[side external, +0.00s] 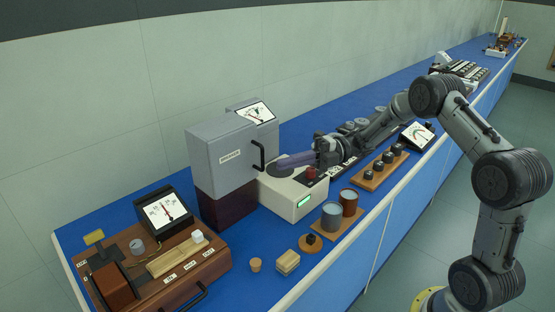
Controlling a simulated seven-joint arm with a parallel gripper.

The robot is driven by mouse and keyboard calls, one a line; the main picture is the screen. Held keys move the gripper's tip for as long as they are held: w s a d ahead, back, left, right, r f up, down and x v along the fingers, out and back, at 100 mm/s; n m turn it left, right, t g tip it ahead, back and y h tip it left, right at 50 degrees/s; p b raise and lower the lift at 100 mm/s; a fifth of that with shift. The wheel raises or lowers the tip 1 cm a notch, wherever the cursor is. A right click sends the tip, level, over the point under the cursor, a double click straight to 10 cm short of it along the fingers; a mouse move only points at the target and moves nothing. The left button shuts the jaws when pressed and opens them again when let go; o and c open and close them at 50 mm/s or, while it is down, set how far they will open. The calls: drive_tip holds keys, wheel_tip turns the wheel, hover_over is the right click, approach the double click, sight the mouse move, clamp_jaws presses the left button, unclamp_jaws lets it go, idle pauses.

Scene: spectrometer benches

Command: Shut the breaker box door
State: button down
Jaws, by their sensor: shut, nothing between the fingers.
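The grey breaker box (222,155) stands on a dark maroon base near the wall, with a small label on its front. A black bar handle (260,157) is at the right edge of the labelled front. The front looks flush or nearly so, but I cannot tell whether the door is fully shut. My gripper (284,164) is shut and empty, reaching left over the cream instrument. Its tip is just right of the handle; I cannot tell whether they touch.
Two cups (332,214) (349,202), a wooden block (287,262) and a cork (255,265) stand in front. A wooden meter unit (200,262) is at left. The bench's front edge is close.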

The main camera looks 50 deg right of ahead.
drive_tip(key=w+d, duration=0.5)
drive_tip(key=d, duration=0.3)
drive_tip(key=a+r+n+t, duration=0.1)
drive_tip(key=a+r, duration=0.4)
drive_tip(key=r, duration=0.3)
drive_tip(key=s+a+r+n, duration=0.1)
drive_tip(key=a+r, duration=0.4)
drive_tip(key=r, duration=0.3)
drive_tip(key=a+r+t, duration=0.1)
drive_tip(key=a+r, duration=0.4)
drive_tip(key=r, duration=0.3)
drive_tip(key=s+r+m+t+h, duration=0.5)
drive_tip(key=r+m+t+h, duration=0.2)
drive_tip(key=r+m+t, duration=0.4)
drive_tip(key=s+d+f+m+g+h, duration=0.4)
drive_tip(key=s+d+f+m+h, duration=0.4)
drive_tip(key=s+f+m+h, duration=0.5)
drive_tip(key=s+a+f+m+g+y, duration=0.1)
drive_tip(key=s+f+m+g+y, duration=0.2)
drive_tip(key=s+f+m+g, duration=0.6)
drive_tip(key=s+f+g, duration=0.1)
drive_tip(key=s+f, duration=0.4)
drive_tip(key=f, duration=0.3)
drive_tip(key=shift+s+a+f+m, duration=0.2)
drive_tip(key=shift+a+f+m, duration=0.1)
drive_tip(key=shift+f, duration=0.1)
